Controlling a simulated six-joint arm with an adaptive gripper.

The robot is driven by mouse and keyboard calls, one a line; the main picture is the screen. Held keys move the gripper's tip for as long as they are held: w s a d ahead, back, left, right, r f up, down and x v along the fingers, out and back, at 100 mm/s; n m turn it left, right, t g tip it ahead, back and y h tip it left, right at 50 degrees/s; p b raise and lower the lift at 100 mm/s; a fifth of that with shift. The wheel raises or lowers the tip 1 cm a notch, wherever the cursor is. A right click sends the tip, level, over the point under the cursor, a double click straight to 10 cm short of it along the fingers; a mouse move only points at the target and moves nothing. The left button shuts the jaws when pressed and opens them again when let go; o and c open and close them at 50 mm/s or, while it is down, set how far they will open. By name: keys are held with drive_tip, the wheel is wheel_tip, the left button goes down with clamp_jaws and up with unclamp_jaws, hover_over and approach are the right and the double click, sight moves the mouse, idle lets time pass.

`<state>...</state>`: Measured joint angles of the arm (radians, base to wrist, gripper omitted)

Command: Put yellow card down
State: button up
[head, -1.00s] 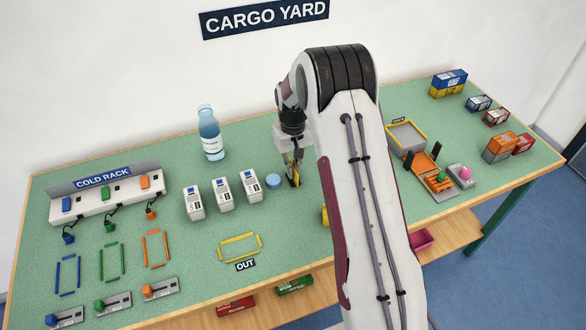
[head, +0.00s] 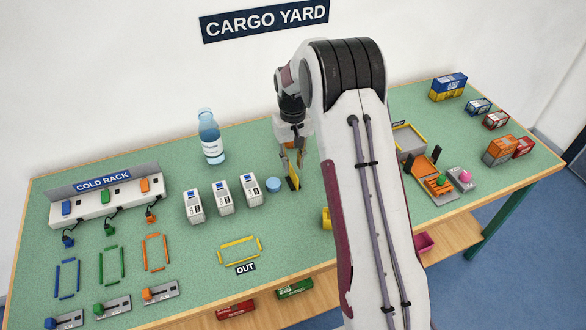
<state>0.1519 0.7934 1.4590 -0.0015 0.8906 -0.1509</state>
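The yellow card (head: 293,183) stands on edge on the green table, right of the round blue lid-like disc (head: 273,184). A dark part shows at its lower edge. My gripper (head: 294,158) is just above the card, pointing down. Its fingers look spread apart, with the card's upper end near or between them. Whether a finger still touches the card is too small to tell. My arm hides the table just to the right.
The yellow OUT outline (head: 240,249) lies in front, empty. A grey tray (head: 409,140) and an orange holder (head: 436,177) are right of my arm.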

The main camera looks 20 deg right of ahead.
sight(293, 170)
drive_tip(key=shift+r, duration=1.4)
drive_tip(key=shift+s+a+r, duration=0.1)
drive_tip(key=shift+r, duration=0.35)
drive_tip(key=s+a+r+t, duration=0.1)
drive_tip(key=s+a+r, duration=0.2)
drive_tip(key=s+r, duration=0.55)
drive_tip(key=s+a+r+t, duration=0.2)
drive_tip(key=s+r, duration=0.4)
drive_tip(key=r, duration=0.5)
drive_tip(key=s+a+r+t, duration=0.1)
drive_tip(key=s+a, duration=0.1)
drive_tip(key=s, duration=0.8)
drive_tip(key=s+a+r+t, duration=0.1)
drive_tip(key=s, duration=1)
drive_tip(key=shift+s+a+r+t, duration=0.2)
drive_tip(key=shift+s+a+t, duration=0.1)
drive_tip(key=shift+a, duration=0.1)
drive_tip(key=shift+o, duration=0.3)
drive_tip(key=shift+w, duration=0.15)
